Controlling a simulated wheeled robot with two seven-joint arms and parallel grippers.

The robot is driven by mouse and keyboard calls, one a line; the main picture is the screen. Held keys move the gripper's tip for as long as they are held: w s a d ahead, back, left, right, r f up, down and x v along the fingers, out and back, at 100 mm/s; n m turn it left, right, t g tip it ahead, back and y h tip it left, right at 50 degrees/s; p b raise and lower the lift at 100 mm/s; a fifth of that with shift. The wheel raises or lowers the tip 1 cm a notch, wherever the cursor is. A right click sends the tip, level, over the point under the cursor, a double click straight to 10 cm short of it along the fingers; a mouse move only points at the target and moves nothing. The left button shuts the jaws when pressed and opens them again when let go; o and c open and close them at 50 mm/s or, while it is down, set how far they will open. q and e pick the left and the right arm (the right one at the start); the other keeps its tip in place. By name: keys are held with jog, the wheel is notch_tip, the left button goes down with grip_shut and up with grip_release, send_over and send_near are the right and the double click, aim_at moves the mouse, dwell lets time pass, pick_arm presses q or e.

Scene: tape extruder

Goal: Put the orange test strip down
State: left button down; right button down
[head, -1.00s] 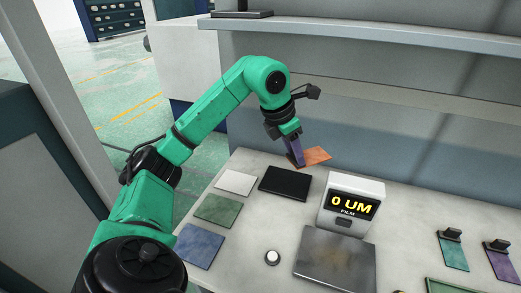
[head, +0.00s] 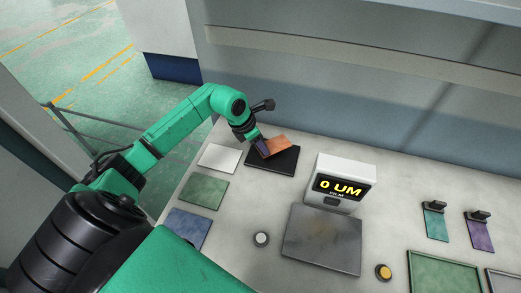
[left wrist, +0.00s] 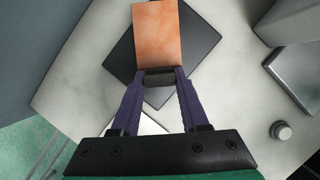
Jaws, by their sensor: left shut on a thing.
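The orange test strip (head: 278,146) is a flat rectangle in my left gripper (head: 261,147), which is shut on its clip end. In the head view the strip overlaps the black pad (head: 287,166) at the back left of the bench. The left wrist view shows the strip (left wrist: 157,35) pointing away from the purple fingers (left wrist: 160,78), with the black pad (left wrist: 204,48) behind it. I cannot tell whether the strip touches the pad. My right gripper does not show.
White (head: 218,158), green (head: 204,191) and blue (head: 188,227) pads lie left of the black one. The film gauge (head: 345,176) reads 0 UM, behind a grey plate (head: 322,240). Teal (head: 436,223) and purple (head: 480,236) strips lie at right.

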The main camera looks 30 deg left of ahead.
aim_at(260, 152)
pick_arm(q)
notch_tip(260, 152, down, 4)
jog(key=shift+s+d+r, duration=0.1)
jog(key=shift+s, duration=0.05)
jog(key=shift+f, duration=0.25)
jog(key=shift+c, duration=2.1)
grip_release()
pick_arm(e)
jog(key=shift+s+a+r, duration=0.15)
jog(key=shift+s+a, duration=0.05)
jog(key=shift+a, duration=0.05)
pick_arm(q)
jog(key=shift+r, duration=0.1)
